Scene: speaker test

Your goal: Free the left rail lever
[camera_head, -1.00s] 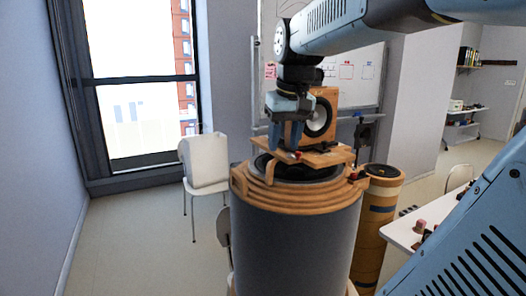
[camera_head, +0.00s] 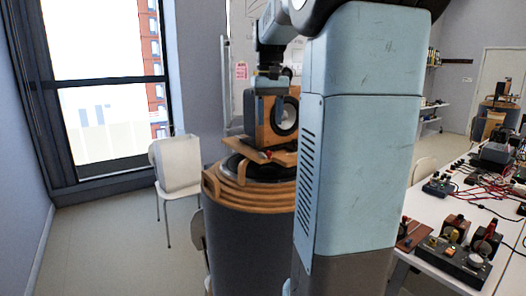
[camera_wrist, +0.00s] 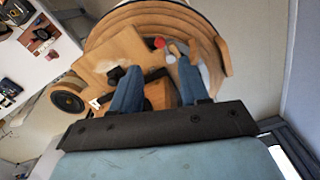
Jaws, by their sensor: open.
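A wooden speaker (camera_head: 264,122) stands on a wooden board (camera_head: 283,158) above a round drum with stacked wooden rings (camera_head: 248,195). A small red knob (camera_head: 268,154) sits at the board's front; it also shows in the wrist view (camera_wrist: 158,42), beside a small pale peg (camera_wrist: 171,58). I cannot tell whether the red knob belongs to the left rail lever. My gripper (camera_head: 266,115) is open, pointing down in front of the speaker. In the wrist view, its blue fingers (camera_wrist: 160,68) are apart, with the knob and peg beyond the gap. My arm hides the right side of the board and drum.
A white chair (camera_head: 176,165) stands left of the drum, near the window. At right, a white table (camera_head: 430,205) holds wires and electronic boxes (camera_head: 458,255). Open floor (camera_head: 110,240) lies to the left.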

